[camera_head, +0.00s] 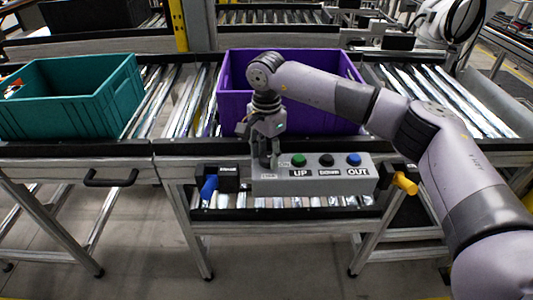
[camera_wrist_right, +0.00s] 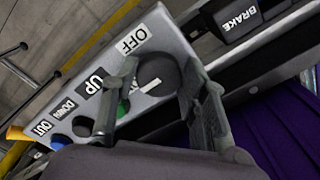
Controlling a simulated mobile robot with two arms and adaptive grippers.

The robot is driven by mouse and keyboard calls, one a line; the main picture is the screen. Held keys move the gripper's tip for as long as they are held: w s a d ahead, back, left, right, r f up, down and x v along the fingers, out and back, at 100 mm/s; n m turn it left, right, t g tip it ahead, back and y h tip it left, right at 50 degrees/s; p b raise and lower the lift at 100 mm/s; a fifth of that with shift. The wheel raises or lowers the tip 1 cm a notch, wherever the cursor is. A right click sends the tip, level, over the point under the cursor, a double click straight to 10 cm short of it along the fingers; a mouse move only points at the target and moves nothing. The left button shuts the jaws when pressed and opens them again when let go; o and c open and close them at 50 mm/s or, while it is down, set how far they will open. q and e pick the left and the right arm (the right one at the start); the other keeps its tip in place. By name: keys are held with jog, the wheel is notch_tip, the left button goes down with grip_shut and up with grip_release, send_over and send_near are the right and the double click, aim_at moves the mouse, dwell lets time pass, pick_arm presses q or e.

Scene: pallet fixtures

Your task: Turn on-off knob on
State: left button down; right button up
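A grey control box (camera_head: 330,183) is mounted at the front of the conveyor, with green (camera_head: 298,160), black (camera_head: 326,160) and blue (camera_head: 353,159) buttons above the labels UP, DOWN and OUT. Its dark round knob (camera_wrist_right: 157,76) shows in the right wrist view beside the OFF label (camera_wrist_right: 131,39). My right gripper (camera_head: 266,164) points down at the box's left end and hides most of the knob in the head view. Its fingers are apart, one on each side of the knob; I cannot tell whether they touch it. My left gripper is not in view.
A purple crate (camera_head: 235,112) stands on the rollers just behind the box. A teal crate (camera_head: 70,112) is at left. A blue handle (camera_head: 209,187) by the BRAKE block and a yellow handle (camera_head: 404,183) flank the box. Floor in front is clear.

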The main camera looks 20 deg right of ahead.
aim_at(267, 157)
jog(key=o, duration=0.4)
jog(key=shift+r, duration=0.15)
notch_tip(267, 157, up, 12)
jog(key=shift+f, duration=0.15)
dwell(0.5)
